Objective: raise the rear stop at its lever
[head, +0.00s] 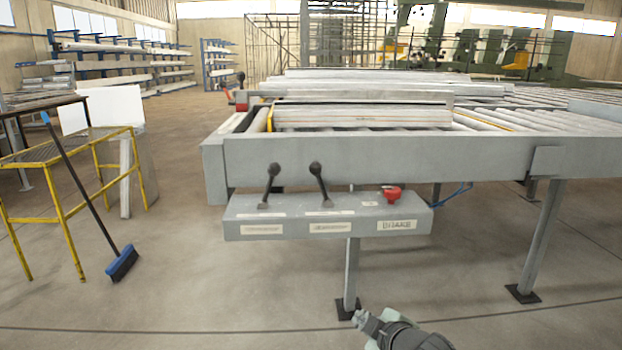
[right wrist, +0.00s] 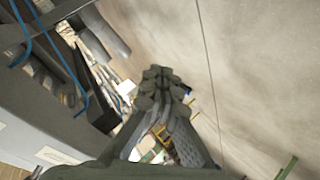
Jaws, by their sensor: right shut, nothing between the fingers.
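A grey control box (head: 330,217) hangs under the front beam of the roller bench in the head view. Two black-knobbed levers, a left lever (head: 271,183) and a right lever (head: 319,183), rise from its top. The left one leans right and the right one leans left. Their labels are too small to read, so I cannot tell which belongs to the rear stop. My right gripper (head: 364,320) is below the box, near the bench leg's foot, apart from both levers. In the right wrist view its fingers (right wrist: 162,88) are together and empty. My left gripper is not in view.
A red knob (head: 392,193) sits on the box's right end above a "BRAKE" label (head: 397,225). The bench's front beam (head: 420,158) overhangs behind the levers. A bench leg (head: 351,275) stands below. A broom (head: 121,262) leans on a yellow stand (head: 100,140) at left.

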